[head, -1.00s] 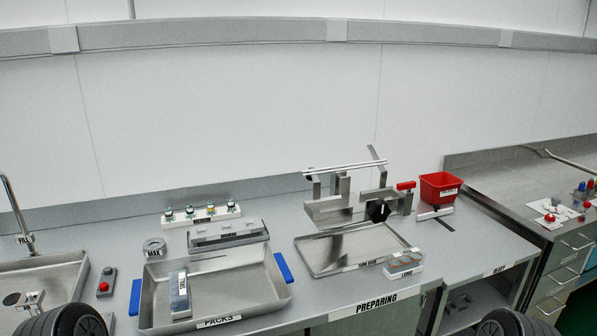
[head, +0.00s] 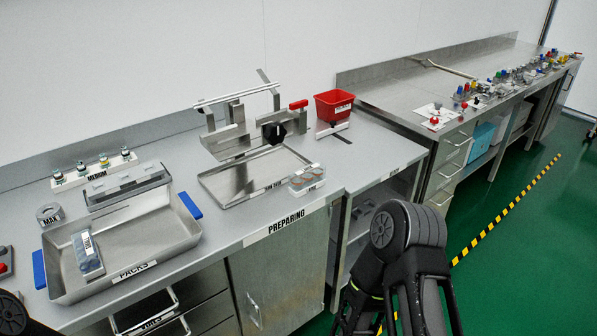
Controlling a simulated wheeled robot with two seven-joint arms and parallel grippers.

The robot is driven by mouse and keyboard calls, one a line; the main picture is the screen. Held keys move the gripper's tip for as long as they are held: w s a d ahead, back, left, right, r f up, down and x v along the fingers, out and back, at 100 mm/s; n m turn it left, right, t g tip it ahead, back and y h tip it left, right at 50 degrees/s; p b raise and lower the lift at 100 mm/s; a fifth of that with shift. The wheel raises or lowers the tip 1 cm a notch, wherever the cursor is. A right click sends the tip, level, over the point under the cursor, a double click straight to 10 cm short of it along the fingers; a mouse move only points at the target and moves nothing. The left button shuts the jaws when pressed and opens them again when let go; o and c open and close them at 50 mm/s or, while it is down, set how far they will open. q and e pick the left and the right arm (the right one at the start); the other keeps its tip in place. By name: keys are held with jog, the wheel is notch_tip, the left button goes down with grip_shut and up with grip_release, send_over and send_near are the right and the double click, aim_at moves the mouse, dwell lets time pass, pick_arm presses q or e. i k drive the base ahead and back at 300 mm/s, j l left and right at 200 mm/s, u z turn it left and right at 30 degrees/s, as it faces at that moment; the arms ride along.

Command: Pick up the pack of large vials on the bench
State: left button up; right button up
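A small clear pack (head: 307,180) with several round reddish tops stands on the bench (head: 225,225), at the front right corner of a shallow metal tray. Its front label is too small to read surely. Another pack (head: 88,252), clear with grey-blue contents, leans or lies inside the deep tray marked PACKS (head: 175,252); its label is also unclear. Black links of my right arm stand at the lower right, in front of the bench. Part of my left arm shows at the lower left corner. Neither gripper's fingers can be seen.
The shallow tray (head: 222,190) lies below a metal fixture with a black knob (head: 273,132). A red bin (head: 334,106) stands behind the pack. Bench surface is clear between the PACKS tray and the shallow tray.

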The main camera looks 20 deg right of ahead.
aim_at(303, 180)
jog(key=l+u, duration=0.25)
jog(key=u, duration=0.2)
jog(key=l+u, duration=0.25)
jog(key=u, duration=0.25)
jog(key=l+u, duration=0.3)
jog(key=u, duration=0.15)
jog(key=k+l+u, duration=0.1)
jog(key=l, duration=0.35)
jog(key=k+l+u, duration=0.1)
jog(key=l, duration=0.3)
jog(key=k+l+u, duration=0.1)
jog(key=l, duration=0.3)
jog(key=k+l+u, duration=0.1)
jog(key=l, duration=0.3)
jog(key=k+l+u, duration=0.1)
jog(key=k+l, duration=0.15)
jog(key=l, duration=0.15)
